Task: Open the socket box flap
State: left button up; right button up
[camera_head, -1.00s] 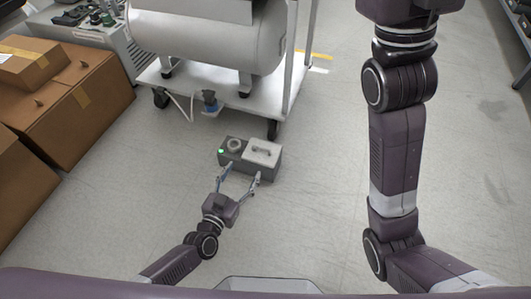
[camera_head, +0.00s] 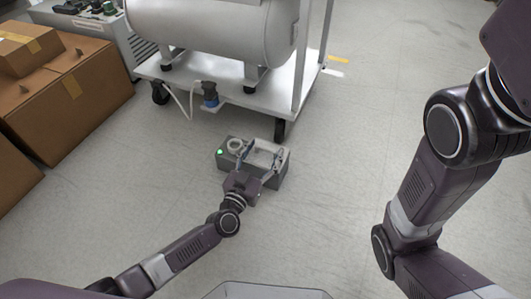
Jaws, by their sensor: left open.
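The grey socket box (camera_head: 275,176) sits on the floor in front of the trolley. A green light shows on its left end, and a round socket (camera_head: 235,145) is on its top left. The pale flap (camera_head: 263,158) covers the right part of the top and looks shut; its handle is hard to make out behind the fingers. My left gripper (camera_head: 260,154) is open over the box, with one finger on each side of the flap. I cannot tell whether the fingers touch it. My right arm is at the right, and its gripper is out of view.
A white trolley (camera_head: 235,90) carrying a white tank (camera_head: 215,30) stands behind the box. Cardboard boxes (camera_head: 85,100) are stacked at the left. The floor right of the box is clear.

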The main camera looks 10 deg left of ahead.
pick_arm(q)
jog(key=shift+w+d, duration=0.2)
jog(key=shift+w, duration=0.3)
jog(key=shift+c, duration=0.4)
